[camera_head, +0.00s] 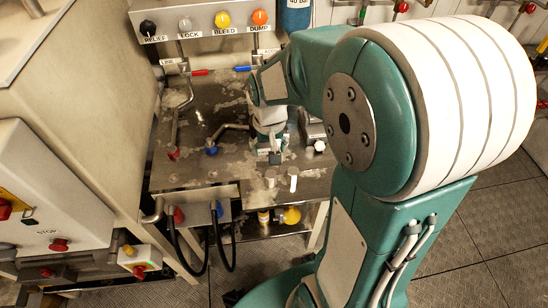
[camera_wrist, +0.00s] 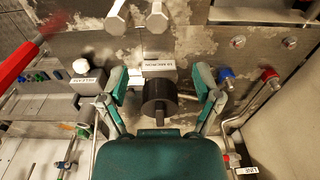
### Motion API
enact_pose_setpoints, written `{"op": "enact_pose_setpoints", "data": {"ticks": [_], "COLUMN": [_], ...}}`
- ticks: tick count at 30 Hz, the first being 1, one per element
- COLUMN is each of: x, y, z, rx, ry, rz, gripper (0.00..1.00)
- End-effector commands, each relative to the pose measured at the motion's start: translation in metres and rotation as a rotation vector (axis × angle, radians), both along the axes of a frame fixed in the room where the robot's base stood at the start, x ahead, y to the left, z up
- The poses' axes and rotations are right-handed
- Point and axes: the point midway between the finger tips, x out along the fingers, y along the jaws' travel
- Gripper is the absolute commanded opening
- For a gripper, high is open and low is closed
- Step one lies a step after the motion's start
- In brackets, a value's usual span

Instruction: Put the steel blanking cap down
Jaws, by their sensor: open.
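Two pale metal pieces with hexagonal ends, the left one (camera_wrist: 118,18) and the right one (camera_wrist: 157,18), stand side by side at the top of the wrist view. They also show near the bench's front edge in the head view, one greyer (camera_head: 270,177) and one whiter (camera_head: 293,177). I cannot tell which is the steel blanking cap. My gripper (camera_wrist: 160,82) is open, its green-backed fingers spread either side of a dark round part (camera_wrist: 160,100) beside a labelled block (camera_wrist: 160,68). I see no contact with the fingers. In the head view my arm partly hides this area.
The steel bench (camera_head: 200,115) carries pipes with a red-ended handle (camera_head: 173,154) and a blue one (camera_head: 211,150). A panel of labelled knobs (camera_head: 205,22) stands behind it. A white-knobbed fitting (camera_wrist: 82,67) is left of my gripper. Bare bench lies around the hexagonal pieces.

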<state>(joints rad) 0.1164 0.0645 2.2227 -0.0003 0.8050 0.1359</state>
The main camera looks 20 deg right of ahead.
Motion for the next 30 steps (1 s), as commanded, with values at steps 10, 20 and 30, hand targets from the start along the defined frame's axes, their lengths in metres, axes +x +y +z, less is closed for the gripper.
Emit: {"op": "enact_pose_setpoints", "data": {"ticks": [10, 20, 30], "x": [-0.059, -0.122, -0.133], "y": [0.025, 0.04, 0.043], "z": [0.088, 0.13, 0.134], "rx": [-0.029, -0.056, -0.061], "ry": [-0.222, -0.407, -0.44], "rz": [0.123, 0.228, 0.248], "gripper": [0.82, 0.82, 0.82]}}
